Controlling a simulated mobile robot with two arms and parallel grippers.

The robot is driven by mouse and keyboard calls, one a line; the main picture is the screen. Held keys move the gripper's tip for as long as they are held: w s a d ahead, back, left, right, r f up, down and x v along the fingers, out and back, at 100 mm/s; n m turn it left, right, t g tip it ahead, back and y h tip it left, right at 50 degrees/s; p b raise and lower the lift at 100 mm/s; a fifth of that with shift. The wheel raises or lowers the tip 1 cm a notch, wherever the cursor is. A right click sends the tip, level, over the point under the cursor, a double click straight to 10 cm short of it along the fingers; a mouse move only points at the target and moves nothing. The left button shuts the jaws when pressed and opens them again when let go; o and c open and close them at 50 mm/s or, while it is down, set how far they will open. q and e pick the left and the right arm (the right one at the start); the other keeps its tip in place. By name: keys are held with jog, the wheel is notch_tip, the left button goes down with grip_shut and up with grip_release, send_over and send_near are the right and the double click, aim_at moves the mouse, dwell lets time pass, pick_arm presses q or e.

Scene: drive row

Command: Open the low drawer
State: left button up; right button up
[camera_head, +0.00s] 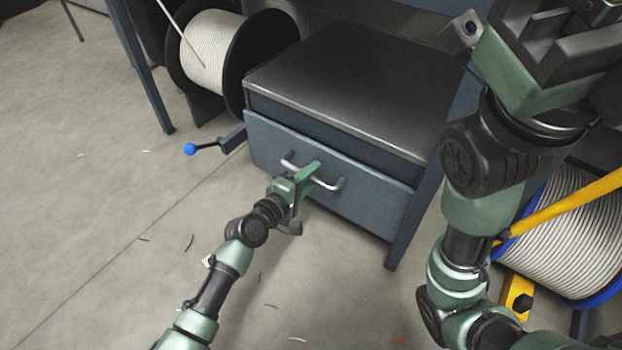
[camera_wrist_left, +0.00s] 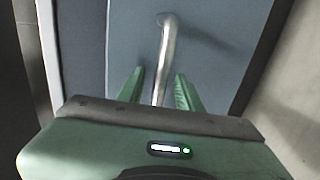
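The low drawer (camera_head: 372,207) has a blue-grey front in a low cabinet with a dark metal top. I cannot tell whether it stands slightly out or is flush. Its silver bar handle (camera_head: 329,184) runs across the front. My left gripper (camera_head: 308,173) is at the handle. In the left wrist view the handle (camera_wrist_left: 168,45) passes between the two green fingers of my left gripper (camera_wrist_left: 160,88), with visible gaps on both sides. The gripper is open. My right arm's wrist (camera_head: 545,65) is at upper right, close to the camera; I cannot make out its fingertips.
A cable reel (camera_head: 213,52) with white cable stands left of the cabinet. A lever with a blue knob (camera_head: 190,149) sticks out at the cabinet's left. A striped reel (camera_head: 565,235) and a yellow bar (camera_head: 570,205) are at right. The floor before the drawer has only small scraps.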

pick_arm(q)
grip_shut()
dwell(1.4)
